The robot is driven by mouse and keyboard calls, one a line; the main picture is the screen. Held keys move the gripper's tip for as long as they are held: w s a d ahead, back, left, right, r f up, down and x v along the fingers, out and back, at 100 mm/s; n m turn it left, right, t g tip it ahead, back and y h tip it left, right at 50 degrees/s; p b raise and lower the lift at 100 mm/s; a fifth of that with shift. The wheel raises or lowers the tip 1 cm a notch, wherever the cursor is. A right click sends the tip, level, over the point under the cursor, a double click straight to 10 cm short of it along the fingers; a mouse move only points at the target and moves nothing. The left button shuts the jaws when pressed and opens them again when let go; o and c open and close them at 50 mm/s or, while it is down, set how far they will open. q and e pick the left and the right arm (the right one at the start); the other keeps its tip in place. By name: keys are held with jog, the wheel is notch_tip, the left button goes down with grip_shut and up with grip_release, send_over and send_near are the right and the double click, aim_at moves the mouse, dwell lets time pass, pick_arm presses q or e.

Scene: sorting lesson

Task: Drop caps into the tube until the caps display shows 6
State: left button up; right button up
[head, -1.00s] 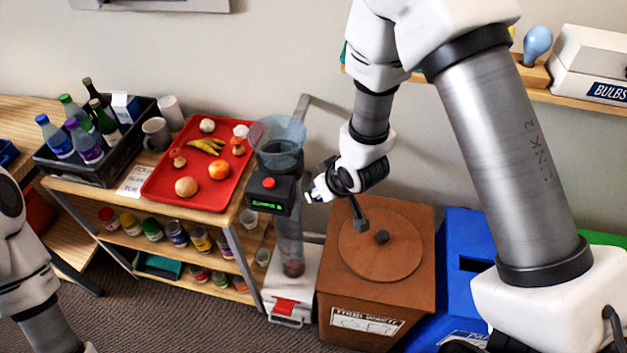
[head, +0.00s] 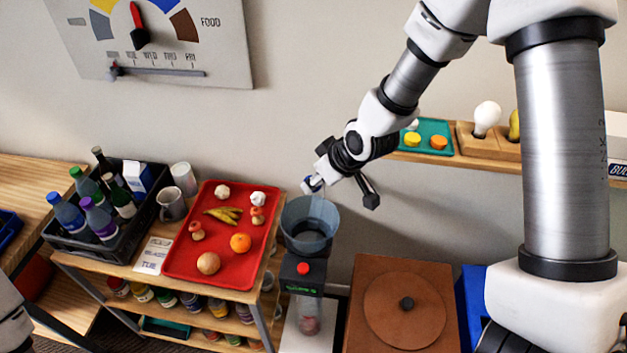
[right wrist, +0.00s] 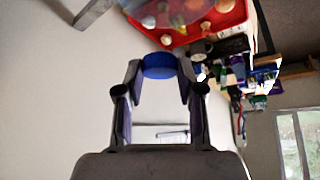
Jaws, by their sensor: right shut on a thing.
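My right gripper (head: 312,184) is shut on a blue cap (head: 307,182), just above the rear rim of the clear bluish funnel (head: 310,228). In the right wrist view the blue cap (right wrist: 159,66) sits between the fingertips. The clear tube (head: 309,312) runs down below the funnel, with something reddish inside. A black box with a red button (head: 303,268) and a green-lit display (head: 302,289) is on the tube; its number is too small to read. My left gripper is out of view.
A teal tray (head: 442,128) with yellow and orange round pieces is on the wall shelf. A red tray (head: 180,262) of food and a black crate (head: 60,252) of bottles stand left of the funnel. A brown bin (head: 440,285) stands to its right.

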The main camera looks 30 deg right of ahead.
jog(key=f+b, duration=0.2)
jog(key=f, duration=0.1)
jog(key=f+b, duration=0.1)
jog(key=shift+s+d+f, duration=0.15)
jog(key=shift+s+f, duration=0.15)
jog(key=shift+f, duration=0.1)
jog(key=o, duration=0.7)
jog(key=shift+s+d+r, duration=0.15)
jog(key=shift+s+d, duration=0.1)
jog(key=shift+s, duration=0.25)
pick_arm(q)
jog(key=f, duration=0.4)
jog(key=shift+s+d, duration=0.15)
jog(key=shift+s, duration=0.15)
pick_arm(e)
jog(key=shift+o, duration=0.2)
jog(key=v, duration=0.7)
jog(key=shift+w, duration=0.1)
